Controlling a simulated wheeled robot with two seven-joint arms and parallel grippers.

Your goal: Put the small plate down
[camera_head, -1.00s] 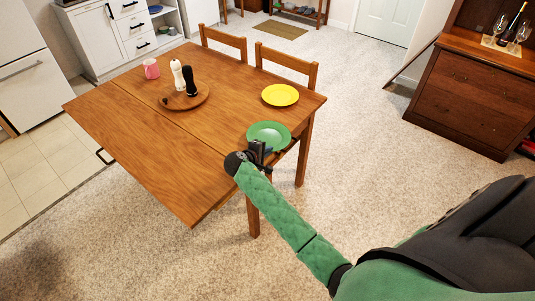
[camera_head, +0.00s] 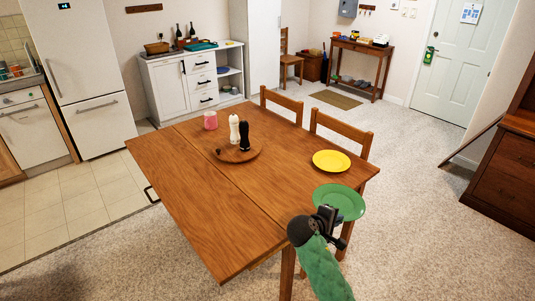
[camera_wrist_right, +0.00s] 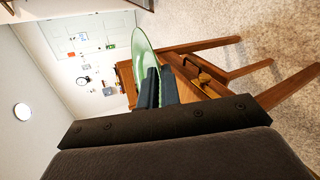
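A green plate (camera_head: 346,199) is held roughly level at the table's right edge in the head view. My right gripper (camera_head: 326,216) is shut on the plate's near rim. In the right wrist view the plate (camera_wrist_right: 142,42) shows nearly edge-on between the two dark fingers (camera_wrist_right: 157,86). It appears above the table edge, but how large the gap is I cannot tell. A yellow plate (camera_head: 331,161) lies on the wooden table (camera_head: 190,190), just beyond the green one. My left gripper is not in view.
A round wooden board (camera_head: 226,154) carries a white shaker (camera_head: 234,130) and a black shaker (camera_head: 245,138). A pink mug (camera_head: 210,120) stands near the far left corner. Two chairs (camera_head: 340,136) stand along the far side. The near and left tabletop is clear.

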